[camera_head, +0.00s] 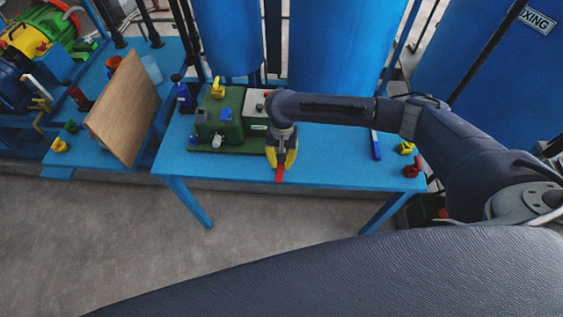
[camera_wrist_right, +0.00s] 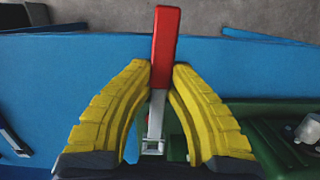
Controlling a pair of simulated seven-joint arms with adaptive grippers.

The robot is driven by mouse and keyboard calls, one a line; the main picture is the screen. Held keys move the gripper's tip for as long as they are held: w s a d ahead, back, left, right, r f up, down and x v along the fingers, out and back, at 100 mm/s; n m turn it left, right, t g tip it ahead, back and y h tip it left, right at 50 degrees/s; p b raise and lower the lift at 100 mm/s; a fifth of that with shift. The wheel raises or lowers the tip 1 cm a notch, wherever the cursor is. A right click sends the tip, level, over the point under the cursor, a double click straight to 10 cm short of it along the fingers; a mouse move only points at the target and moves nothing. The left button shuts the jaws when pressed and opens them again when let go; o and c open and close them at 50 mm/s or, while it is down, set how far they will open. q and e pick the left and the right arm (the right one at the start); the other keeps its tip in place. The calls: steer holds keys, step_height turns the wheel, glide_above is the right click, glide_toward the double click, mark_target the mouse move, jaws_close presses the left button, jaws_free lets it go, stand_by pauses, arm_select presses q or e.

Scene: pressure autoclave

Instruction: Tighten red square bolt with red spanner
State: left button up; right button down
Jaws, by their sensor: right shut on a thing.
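My right gripper (camera_head: 283,158) is over the front part of the blue table, with its yellow fingers pointing down. It is shut on the red spanner (camera_head: 280,175), whose red handle sticks out toward the table's front edge. In the right wrist view the fingertips (camera_wrist_right: 162,68) are on either side of the spanner (camera_wrist_right: 165,38). Its grey metal shank and squared end run back between the fingers. I cannot make out a red square bolt for certain; my right arm covers part of the area by the grey box (camera_head: 255,104). My left gripper is not in view.
A green machine (camera_head: 233,101) with a blue block and yellow handle stands left of the gripper. A blue bottle (camera_head: 183,94) is beside it. A blue tool (camera_head: 376,146), a yellow part (camera_head: 406,148) and a red part (camera_head: 412,169) lie at the right. The table's middle is clear.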

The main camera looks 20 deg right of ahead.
steer(key=shift+r, duration=1.15)
steer(key=shift+r, duration=0.2)
